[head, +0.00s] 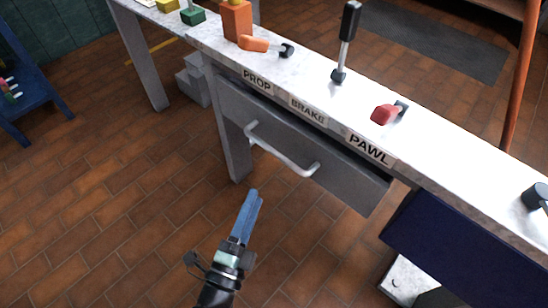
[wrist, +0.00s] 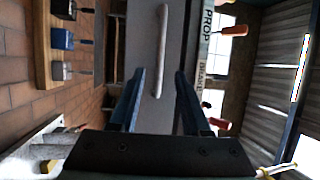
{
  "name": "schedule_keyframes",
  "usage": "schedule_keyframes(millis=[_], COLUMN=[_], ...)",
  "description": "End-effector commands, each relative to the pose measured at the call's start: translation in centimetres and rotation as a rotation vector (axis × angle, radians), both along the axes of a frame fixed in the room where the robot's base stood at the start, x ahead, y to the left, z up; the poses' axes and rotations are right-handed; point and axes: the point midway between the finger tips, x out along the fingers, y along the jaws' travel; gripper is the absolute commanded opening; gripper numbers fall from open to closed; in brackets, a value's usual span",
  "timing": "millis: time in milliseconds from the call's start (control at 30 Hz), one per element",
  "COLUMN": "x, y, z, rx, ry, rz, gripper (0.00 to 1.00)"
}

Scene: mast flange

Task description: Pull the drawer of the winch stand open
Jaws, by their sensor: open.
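The winch stand (head: 440,140) has a long pale top with a grey drawer (head: 340,175) beneath it. The drawer has a light bar handle (head: 282,157) across its front; whether its front stands flush is hard to tell. My gripper (head: 253,195) is in front of and below the drawer, its blue fingers pointing toward it. In the wrist view the fingers are apart and empty (wrist: 160,75). The handle (wrist: 162,45) shows upright in that picture, beyond the fingertips and roughly between their lines. The gripper does not appear to touch it.
Labels PROP, BRAKE and PAWL line the top's edge. An orange lever (head: 262,45), a black upright lever (head: 345,40) and a red-handled lever (head: 385,113) stand above. A dark blue panel (head: 460,250) hangs at right. The tiled floor before the drawer is clear.

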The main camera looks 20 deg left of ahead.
Motion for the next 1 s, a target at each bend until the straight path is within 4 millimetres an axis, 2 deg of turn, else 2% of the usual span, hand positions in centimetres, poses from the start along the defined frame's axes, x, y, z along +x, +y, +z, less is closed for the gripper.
schedule_keyframes(millis=[167,600,800,1000], x=[1.9,10.5,12.3,12.6], y=[0.1,0.5,0.7,0.6], z=[0.3,1.9,2.3,2.4], rx=[0.004,0.002,0.000,0.000], ry=[-0.004,-0.004,-0.002,-0.001], rz=[-0.002,-0.001,0.000,0.000], gripper=[0.47,0.47,0.47,0.47])
